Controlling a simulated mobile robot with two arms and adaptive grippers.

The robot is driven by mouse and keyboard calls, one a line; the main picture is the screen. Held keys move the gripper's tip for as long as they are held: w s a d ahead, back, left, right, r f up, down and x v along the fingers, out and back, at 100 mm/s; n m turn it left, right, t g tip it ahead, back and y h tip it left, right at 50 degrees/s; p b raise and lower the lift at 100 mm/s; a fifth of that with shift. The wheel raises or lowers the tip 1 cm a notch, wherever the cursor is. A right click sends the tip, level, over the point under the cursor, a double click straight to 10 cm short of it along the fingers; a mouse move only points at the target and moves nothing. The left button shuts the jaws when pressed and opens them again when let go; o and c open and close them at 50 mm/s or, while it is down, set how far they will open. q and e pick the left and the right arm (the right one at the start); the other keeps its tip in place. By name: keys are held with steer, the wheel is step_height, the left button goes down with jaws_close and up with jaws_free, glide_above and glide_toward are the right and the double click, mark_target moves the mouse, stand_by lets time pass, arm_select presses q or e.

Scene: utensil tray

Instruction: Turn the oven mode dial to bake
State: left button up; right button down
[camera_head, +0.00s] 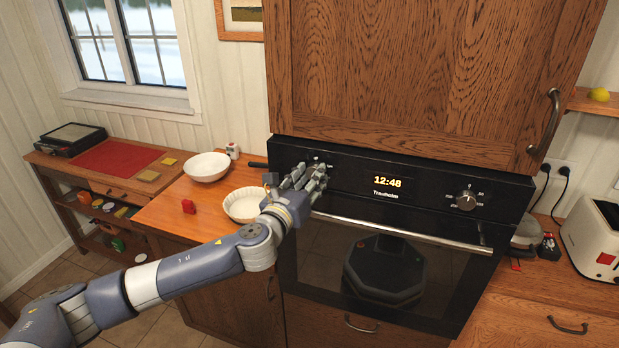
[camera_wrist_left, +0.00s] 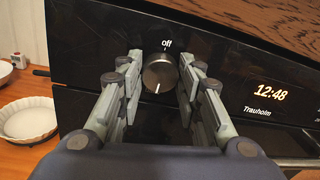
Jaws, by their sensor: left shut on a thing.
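The oven (camera_head: 350,181) is black, with a clock display (camera_head: 388,180) reading 12:48. Its left dial, the mode dial (camera_wrist_left: 160,74), is a dark round knob under the word "off" in the left wrist view. A white mark on its face points down, away from "off". My left gripper (camera_head: 312,176) is at the left of the panel, shut on the mode dial, one finger on each side. It also shows in the left wrist view (camera_wrist_left: 160,82). The gripper hides most of this dial in the head view. My right gripper is not in view.
A second dial (camera_head: 466,200) is at the right of the panel. A long handle (camera_head: 400,233) crosses the oven door below. A wooden cabinet (camera_head: 420,70) overhangs the panel. White bowls (camera_head: 207,167) stand on the left counter; a toaster (camera_head: 594,240) stands at right.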

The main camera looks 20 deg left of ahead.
arm_select(q)
steer(key=o, duration=1.1)
steer(key=shift+f, duration=0.1)
steer(key=shift+c, duration=0.2)
steer(key=s+a, duration=0.1)
steer(key=s, duration=1.1)
steer(key=shift+a, duration=0.15)
steer(key=shift+w, duration=0.1)
